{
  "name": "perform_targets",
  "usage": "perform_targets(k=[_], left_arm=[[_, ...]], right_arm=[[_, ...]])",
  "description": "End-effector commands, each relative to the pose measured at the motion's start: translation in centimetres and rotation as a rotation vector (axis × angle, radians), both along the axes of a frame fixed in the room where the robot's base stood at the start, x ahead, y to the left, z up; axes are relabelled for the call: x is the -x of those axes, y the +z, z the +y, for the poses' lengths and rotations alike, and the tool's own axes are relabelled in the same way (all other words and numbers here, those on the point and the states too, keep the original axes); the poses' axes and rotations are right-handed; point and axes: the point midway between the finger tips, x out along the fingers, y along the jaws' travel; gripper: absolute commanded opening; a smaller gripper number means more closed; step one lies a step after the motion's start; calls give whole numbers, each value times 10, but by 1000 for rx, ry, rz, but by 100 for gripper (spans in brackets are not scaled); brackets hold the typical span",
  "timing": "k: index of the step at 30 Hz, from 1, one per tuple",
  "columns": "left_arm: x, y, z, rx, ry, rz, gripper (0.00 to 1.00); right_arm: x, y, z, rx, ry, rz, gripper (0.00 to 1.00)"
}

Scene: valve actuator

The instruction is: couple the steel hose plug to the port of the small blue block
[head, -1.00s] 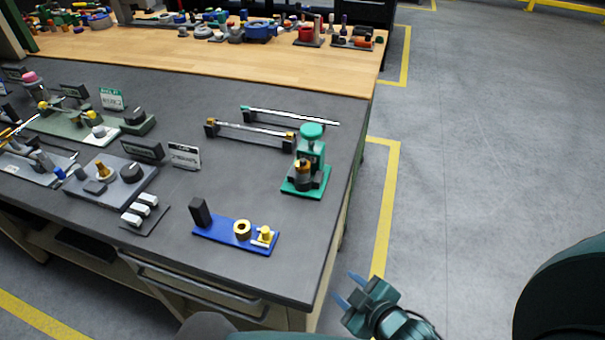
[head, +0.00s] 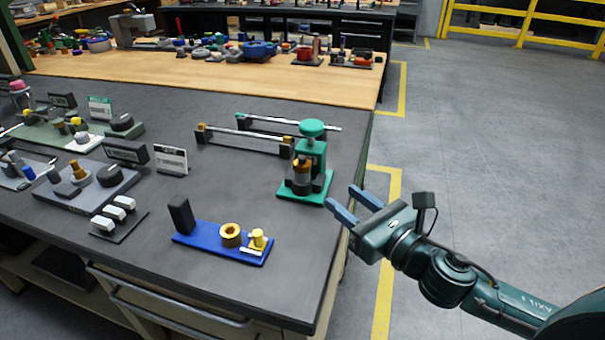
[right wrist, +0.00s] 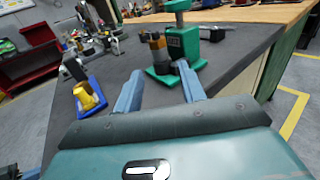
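A small blue base (head: 203,239) lies near the bench's front edge in the head view, with a black upright block, a brass ring (head: 231,235) and a yellow fitting (head: 257,240) on it. It also shows at the left in the right wrist view (right wrist: 95,108). I cannot make out a steel hose plug for certain; two thin steel rods (head: 245,133) lie on dark supports farther back. My right gripper (head: 352,203) is open and empty, just off the bench's right edge, right of the blue base. My left gripper is not in view.
A green press-like fixture (head: 310,160) stands near the bench's right edge, close to my right gripper; it also shows ahead in the right wrist view (right wrist: 183,42). Panels with knobs and white switches (head: 119,209) fill the left. Bare dark bench top lies between.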

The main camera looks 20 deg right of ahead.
Motion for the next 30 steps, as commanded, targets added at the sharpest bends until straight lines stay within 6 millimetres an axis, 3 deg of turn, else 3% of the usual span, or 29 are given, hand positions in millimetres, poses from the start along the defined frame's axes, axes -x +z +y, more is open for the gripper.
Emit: perform_targets(k=[9, 17, 25, 30], left_arm=[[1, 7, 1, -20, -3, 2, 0], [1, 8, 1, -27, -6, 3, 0], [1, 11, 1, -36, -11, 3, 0], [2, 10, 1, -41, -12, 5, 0]], right_arm=[[-46, 3, 17, -7, -1, -1, 40], [-63, 0, 24, -5, 0, 3, 40], [-97, -2, 39, -8, -1, 2, 40], [-108, -4, 43, -4, 0, 3, 40]])
